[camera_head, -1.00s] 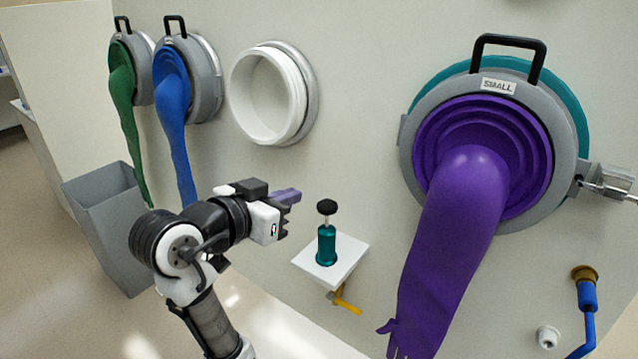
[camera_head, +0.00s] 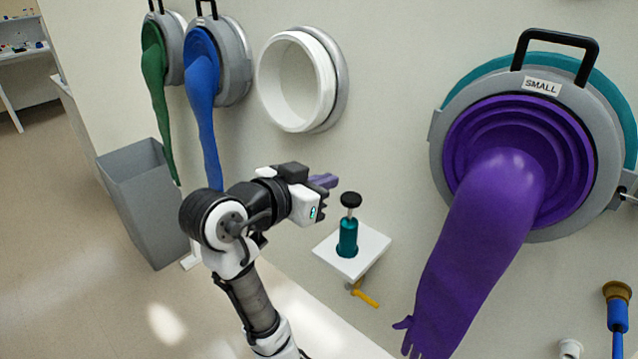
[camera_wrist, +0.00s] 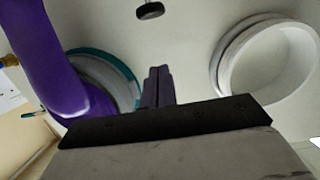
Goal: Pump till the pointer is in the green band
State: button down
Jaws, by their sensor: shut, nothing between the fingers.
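The pump (camera_head: 347,236) has a teal body and a black knob (camera_head: 351,199) on a short stem. It stands upright on a small white shelf (camera_head: 372,243) on the wall. My gripper (camera_head: 326,181) is left of the knob and a little above it, apart from it. Its purple fingers are together and empty. In the wrist view my gripper (camera_wrist: 158,88) points up the picture, and the black knob (camera_wrist: 150,11) shows at the top edge, beyond the fingertips. No gauge, pointer or green band can be made out in either view.
A purple glove (camera_head: 470,250) hangs from a large port right of the shelf. A yellow handle (camera_head: 365,298) sits under the shelf. An empty white port ring (camera_head: 296,85) is above my arm. A grey bin (camera_head: 150,205) stands at left, near green and blue gloves.

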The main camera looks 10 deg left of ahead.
jog(key=p, duration=0.2)
send_over(344, 205)
jog(key=f, duration=0.1)
notch_tip(344, 205, down, 3)
jog(key=shift+f, duration=0.85)
jog(key=shift+f, duration=0.1)
notch_tip(344, 205, down, 4)
jog(key=b, duration=0.3)
jog(key=shift+f, duration=0.25)
